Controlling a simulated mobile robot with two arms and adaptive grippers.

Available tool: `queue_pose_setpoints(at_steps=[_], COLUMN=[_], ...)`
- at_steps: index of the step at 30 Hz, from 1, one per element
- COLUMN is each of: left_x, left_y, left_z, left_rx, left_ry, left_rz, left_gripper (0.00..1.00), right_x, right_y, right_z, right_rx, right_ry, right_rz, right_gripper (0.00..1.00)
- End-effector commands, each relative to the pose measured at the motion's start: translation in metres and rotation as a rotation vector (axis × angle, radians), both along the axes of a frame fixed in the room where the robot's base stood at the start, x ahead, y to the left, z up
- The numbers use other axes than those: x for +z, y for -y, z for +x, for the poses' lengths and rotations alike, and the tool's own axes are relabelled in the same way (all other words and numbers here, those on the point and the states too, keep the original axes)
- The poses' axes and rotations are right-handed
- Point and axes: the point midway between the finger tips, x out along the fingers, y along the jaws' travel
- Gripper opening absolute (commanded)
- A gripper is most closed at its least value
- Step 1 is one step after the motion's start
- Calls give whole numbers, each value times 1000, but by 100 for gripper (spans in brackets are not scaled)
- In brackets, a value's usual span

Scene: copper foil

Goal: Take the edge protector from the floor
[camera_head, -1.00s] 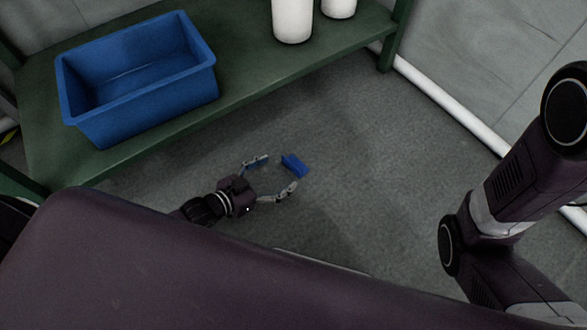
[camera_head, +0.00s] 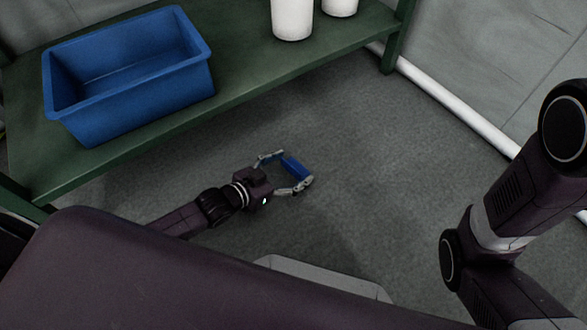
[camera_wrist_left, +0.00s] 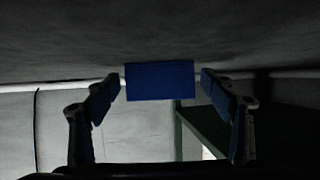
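The edge protector is a small blue block (camera_head: 295,169) on the grey floor, in front of the green shelf. In the left wrist view the blue block (camera_wrist_left: 160,81) sits in the middle, between the fingers. My left gripper (camera_head: 290,171) reaches low over the floor from the left, its fingers spread to either side of the block. In the left wrist view the left gripper (camera_wrist_left: 160,92) is open, with a gap between each finger and the block. My right gripper is out of view.
A green shelf (camera_head: 250,75) stands at the back, bearing a blue bin (camera_head: 95,128) and two white cylinders (camera_head: 292,18). A white pipe (camera_head: 455,105) runs along the wall's foot at right. The floor right of the block is clear.

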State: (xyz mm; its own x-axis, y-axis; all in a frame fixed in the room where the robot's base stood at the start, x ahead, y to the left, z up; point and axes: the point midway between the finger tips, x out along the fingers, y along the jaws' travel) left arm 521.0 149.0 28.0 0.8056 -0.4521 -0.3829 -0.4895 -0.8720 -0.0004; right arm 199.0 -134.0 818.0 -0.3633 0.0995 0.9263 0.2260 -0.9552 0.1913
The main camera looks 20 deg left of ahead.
Motion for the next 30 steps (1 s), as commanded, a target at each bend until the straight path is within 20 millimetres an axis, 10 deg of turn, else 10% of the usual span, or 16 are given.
queue_pose_setpoints(at_steps=[10,30], left_x=[0,41], left_y=[0,0], left_z=[0,0], left_rx=[0,0], left_ry=[0,1], left_rz=[0,0], left_gripper=[36,36], right_x=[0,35], right_y=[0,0], right_z=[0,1], right_rx=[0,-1], right_ry=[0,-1], right_rz=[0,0], right_gripper=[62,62])
